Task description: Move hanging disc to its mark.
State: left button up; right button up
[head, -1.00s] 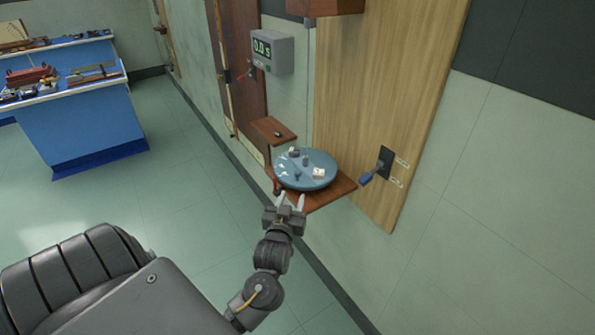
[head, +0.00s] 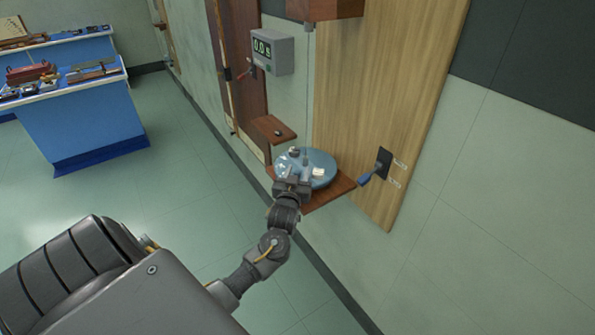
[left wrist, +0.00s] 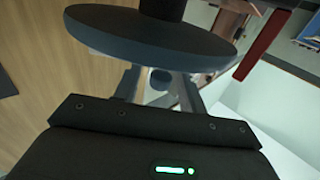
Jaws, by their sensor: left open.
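The blue-grey round disc (head: 325,161) is at the small brown wooden shelf (head: 340,189) on the wall. Small white and grey pieces show on its top. My left gripper (head: 294,170) is at the disc's near side, its fingers overlapping the disc in the head view. In the left wrist view the disc (left wrist: 150,42) fills the top, with a dark cylinder (left wrist: 163,9) above it. The open fingers (left wrist: 158,88) show below the disc's rim, their tips partly hidden. I cannot tell whether they touch it. The mark is not clearly identifiable. My right gripper is not in view.
A blue-handled switch (head: 372,175) on a black plate is right of the disc, on a wooden panel (head: 380,90). A timer (head: 270,51) hangs on the wall. A smaller shelf (head: 273,129) is behind the disc. The blue bench (head: 95,124) stands far left; floor between is clear.

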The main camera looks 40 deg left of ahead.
pick_arm(q)
jog(key=shift+w+a, duration=0.1)
jog(key=shift+w, duration=0.05)
grip_shut()
